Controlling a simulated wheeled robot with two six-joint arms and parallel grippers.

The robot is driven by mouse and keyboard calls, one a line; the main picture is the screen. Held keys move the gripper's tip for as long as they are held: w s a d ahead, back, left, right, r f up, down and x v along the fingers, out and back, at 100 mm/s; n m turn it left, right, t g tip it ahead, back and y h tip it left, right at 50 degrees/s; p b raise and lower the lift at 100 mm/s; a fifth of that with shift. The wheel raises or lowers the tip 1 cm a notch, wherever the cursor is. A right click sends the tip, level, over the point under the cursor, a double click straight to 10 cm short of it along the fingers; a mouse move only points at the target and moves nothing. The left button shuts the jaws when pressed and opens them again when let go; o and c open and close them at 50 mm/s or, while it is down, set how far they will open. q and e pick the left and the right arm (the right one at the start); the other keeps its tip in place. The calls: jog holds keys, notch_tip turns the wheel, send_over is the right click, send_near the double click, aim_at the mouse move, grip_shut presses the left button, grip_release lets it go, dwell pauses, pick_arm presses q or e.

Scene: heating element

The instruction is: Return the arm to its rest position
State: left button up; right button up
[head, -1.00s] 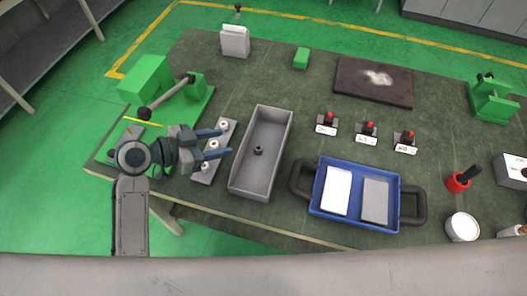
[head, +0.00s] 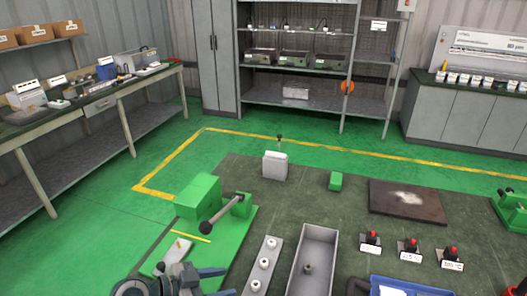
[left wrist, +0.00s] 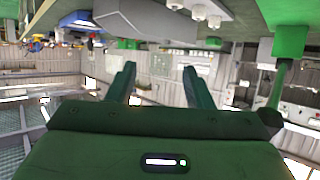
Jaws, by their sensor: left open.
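My left gripper (head: 209,281) shows at the bottom edge of the head view, left of the strip with white knobs (head: 262,264). Its two fingers are apart with nothing between them. In the left wrist view the open fingers (left wrist: 122,88) point away over the room, and the view is upside down. The rest of my left arm is mostly cut off below the head view. My right gripper is not in view.
The green clamp fixture (head: 212,218) stands close beyond my left gripper. A grey open tray (head: 316,264) is to its right. Further right are several red-topped items and a blue tray (head: 402,287). Green floor (head: 110,238) lies open to the left.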

pick_arm(q)
jog(key=s+a+f+n+g+y, duration=0.1)
jog(key=s+a+f+n+y, duration=0.5)
jog(key=s+a, duration=0.35)
jog(key=s+a+f+n+g+y, duration=0.1)
jog(key=s+a+f+n+y, duration=0.4)
jog(key=s+a+y, duration=0.45)
notch_tip(320, 180, down, 29)
jog(key=s+a+n+g+h, duration=0.1)
jog(key=g+h, duration=0.1)
jog(key=h, duration=0.1)
jog(key=s+a+f, duration=0.1)
jog(key=s+f, duration=1.8)
jog(key=f, duration=0.2)
jog(key=shift+s+a+f+g+b, duration=0.2)
jog(key=shift+f+g+b, duration=0.15)
jog(key=shift+g+b, duration=0.1)
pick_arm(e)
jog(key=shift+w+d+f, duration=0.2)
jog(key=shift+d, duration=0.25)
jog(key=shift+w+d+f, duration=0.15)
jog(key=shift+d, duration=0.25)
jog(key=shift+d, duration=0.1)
